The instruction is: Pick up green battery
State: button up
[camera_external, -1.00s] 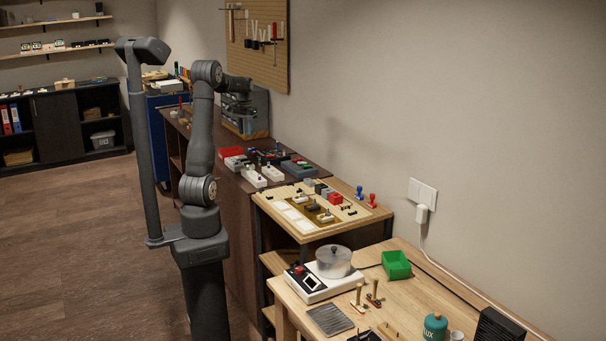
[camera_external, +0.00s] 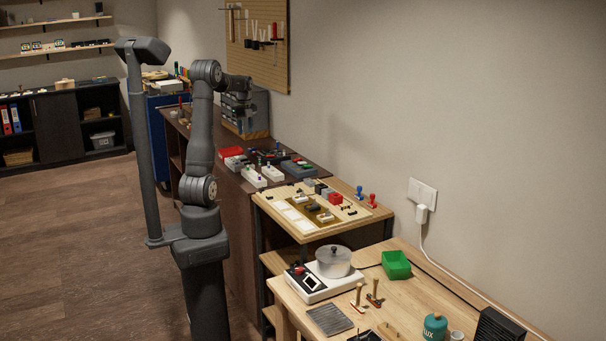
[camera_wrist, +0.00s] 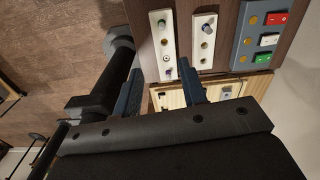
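I cannot make out a green battery for certain in either view. In the wrist view, my gripper (camera_wrist: 160,79) has its two dark fingers spread apart, with nothing held between them. The fingers reach toward a white box with knobs (camera_wrist: 163,48) lying below. In the external view, my gripper (camera_external: 243,108) is small and dark, held up in front of a grey drawer cabinet, above the far brown bench.
A second white box (camera_wrist: 203,40) and a grey box with red, white and green switches (camera_wrist: 247,50) lie beside the first. A wooden board with parts (camera_external: 278,198) is on a nearer stand.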

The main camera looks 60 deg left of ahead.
jog(key=m, duration=0.1)
send_over(248, 169)
jog(key=f, duration=1.2)
jog(key=shift+s+a+f, duration=0.1)
jog(key=shift+s, duration=0.1)
jog(key=shift+w+a+f, duration=0.1)
jog(key=shift+w+f, duration=0.05)
jog(key=shift+f, duration=1.2)
jog(key=shift+w+a+f, duration=0.1)
jog(key=shift+f, duration=1.2)
grip_shut()
